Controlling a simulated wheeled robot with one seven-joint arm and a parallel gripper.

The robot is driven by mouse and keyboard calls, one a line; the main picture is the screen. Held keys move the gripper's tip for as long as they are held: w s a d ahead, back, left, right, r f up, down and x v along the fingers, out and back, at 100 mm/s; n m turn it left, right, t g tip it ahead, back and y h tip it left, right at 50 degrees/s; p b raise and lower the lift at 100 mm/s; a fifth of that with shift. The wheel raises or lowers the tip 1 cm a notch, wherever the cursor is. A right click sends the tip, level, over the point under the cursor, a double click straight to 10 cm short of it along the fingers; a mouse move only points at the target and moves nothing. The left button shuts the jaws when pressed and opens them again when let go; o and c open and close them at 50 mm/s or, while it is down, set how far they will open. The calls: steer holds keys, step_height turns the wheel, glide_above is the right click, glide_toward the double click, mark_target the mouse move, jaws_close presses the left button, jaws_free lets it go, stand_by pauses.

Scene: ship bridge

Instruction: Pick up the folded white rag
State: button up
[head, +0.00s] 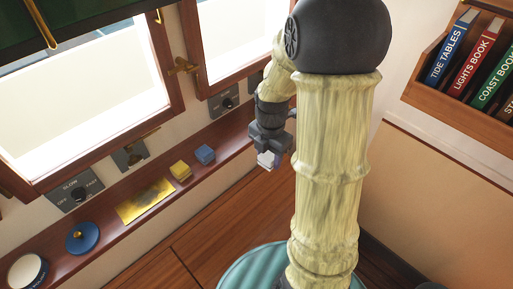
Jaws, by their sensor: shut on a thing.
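My gripper (270,150) is in the upper middle of the head view, partly behind my own arm. It points down and is shut on a small white piece, which I take to be the folded white rag (265,160). Only a little of the rag shows below the jaws, so its folds cannot be made out. The rag appears held in the air, to the right of the window ledge (222,139).
On the ledge are a blue block (204,154), a yellow block (181,171), a brass-coloured plate (145,201), a blue lid with a knob (83,238) and a round tin (27,271). A wooden bookshelf (432,110) with several books is at right. A teal round thing (245,272) is below.

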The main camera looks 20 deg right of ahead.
steer(key=shift+s+d, duration=0.1)
steer(key=shift+s, duration=0.3)
